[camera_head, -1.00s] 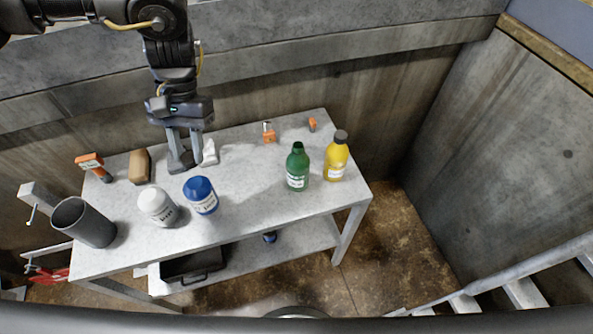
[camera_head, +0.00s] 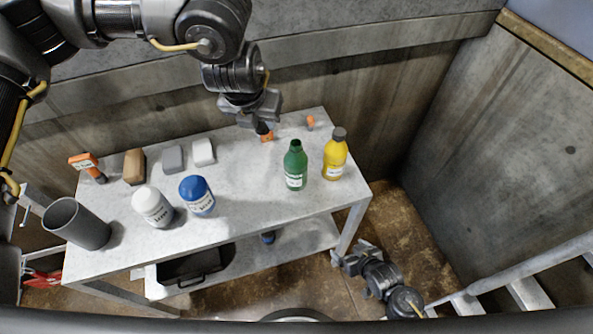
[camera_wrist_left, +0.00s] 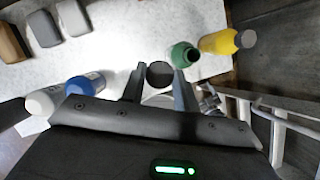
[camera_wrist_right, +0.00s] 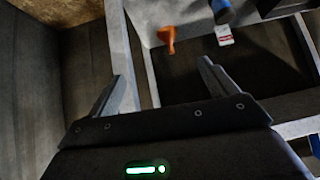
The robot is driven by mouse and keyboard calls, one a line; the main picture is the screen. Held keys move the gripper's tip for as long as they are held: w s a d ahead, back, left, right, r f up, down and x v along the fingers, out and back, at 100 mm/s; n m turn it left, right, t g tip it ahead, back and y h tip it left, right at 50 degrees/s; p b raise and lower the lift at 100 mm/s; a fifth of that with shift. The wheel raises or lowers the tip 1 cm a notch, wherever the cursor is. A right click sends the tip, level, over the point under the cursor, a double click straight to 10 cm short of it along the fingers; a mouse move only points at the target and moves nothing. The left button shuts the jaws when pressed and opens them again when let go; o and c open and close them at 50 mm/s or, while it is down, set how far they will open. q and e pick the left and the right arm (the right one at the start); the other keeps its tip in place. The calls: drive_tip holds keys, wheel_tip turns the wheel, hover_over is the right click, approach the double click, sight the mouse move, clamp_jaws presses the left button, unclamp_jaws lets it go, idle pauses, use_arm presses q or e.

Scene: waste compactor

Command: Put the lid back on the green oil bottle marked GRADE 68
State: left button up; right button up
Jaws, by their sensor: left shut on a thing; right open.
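The green bottle (camera_head: 295,172) stands upright on the bench with its dark neck open on top. It also shows in the left wrist view (camera_wrist_left: 181,57), right of the fingers. Its label is too small to read. My left gripper (camera_head: 262,128) is shut on a dark round lid (camera_wrist_left: 159,74), held above the back of the bench, left of and behind the green bottle. My right gripper (camera_head: 348,258) is open and empty, low beside the bench's front right leg. Its spread fingers show in the right wrist view (camera_wrist_right: 166,80).
A yellow bottle (camera_head: 335,160) with a dark cap stands close right of the green one. Orange items (camera_head: 311,122) lie at the back. The bench's middle is clear.

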drive_tip(key=w+a+r+n+t+y, duration=0.1)
drive_tip(key=w+a+r+t, duration=0.1)
drive_tip(key=r, duration=0.6)
drive_tip(key=w+a+r+t+y, duration=0.1)
drive_tip(key=w+r, duration=0.2)
drive_tip(key=r, duration=0.6)
use_arm(q)
drive_tip(key=w+d+m+g+h, duration=0.3)
drive_tip(key=d+m+g, duration=0.2)
drive_tip(key=m, duration=1.2)
drive_tip(key=shift+d+f+b, duration=0.3)
drive_tip(key=shift+d+b, duration=0.15)
drive_tip(key=shift+d, duration=0.45)
use_arm(e)
drive_tip(key=n+t+y, duration=0.3)
drive_tip(key=y, duration=0.3)
approach(292, 157)
drive_tip(key=f, duration=0.1)
drive_tip(key=w+d+f, duration=0.1)
drive_tip(key=f, duration=0.1)
drive_tip(key=shift+w+d+f, duration=0.15)
drive_tip(key=shift+w+f, duration=0.05)
drive_tip(key=shift+w, duration=0.1)
use_arm(q)
drive_tip(key=shift+w, duration=0.1)
use_arm(e)
drive_tip(key=x, duration=1.2)
drive_tip(key=shift+f, duration=0.25)
use_arm(q)
drive_tip(key=shift+h, duration=0.3)
